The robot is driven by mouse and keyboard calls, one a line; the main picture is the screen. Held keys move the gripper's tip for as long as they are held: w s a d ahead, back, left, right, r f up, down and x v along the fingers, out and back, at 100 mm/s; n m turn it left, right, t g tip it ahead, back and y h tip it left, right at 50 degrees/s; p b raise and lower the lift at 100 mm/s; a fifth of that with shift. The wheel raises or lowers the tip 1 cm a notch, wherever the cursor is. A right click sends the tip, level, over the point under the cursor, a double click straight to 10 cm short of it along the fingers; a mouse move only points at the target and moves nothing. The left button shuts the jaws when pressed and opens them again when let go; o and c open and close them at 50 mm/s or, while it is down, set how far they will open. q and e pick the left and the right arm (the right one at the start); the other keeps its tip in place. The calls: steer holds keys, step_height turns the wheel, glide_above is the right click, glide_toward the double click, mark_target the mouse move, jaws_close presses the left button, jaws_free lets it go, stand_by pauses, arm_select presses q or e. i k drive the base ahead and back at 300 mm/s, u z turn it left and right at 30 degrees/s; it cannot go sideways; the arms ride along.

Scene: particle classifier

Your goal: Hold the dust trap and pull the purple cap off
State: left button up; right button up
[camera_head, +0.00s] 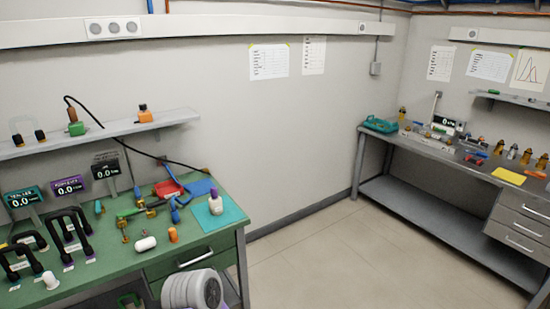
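A small white bottle-like container with a purple cap (214,193) looks like the dust trap (215,207). It stands upright on a teal mat (236,213) at the right end of the green bench. The cap sits on its top. Neither of my grippers shows in the head view, and nothing is seen touching the container.
A cable hangs from the shelf (100,135). Open floor (310,240) separates it from a grey bench (440,150).

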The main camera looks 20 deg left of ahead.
mark_target(214, 191)
steer(key=i, duration=1.25)
steer(key=u, duration=0.55)
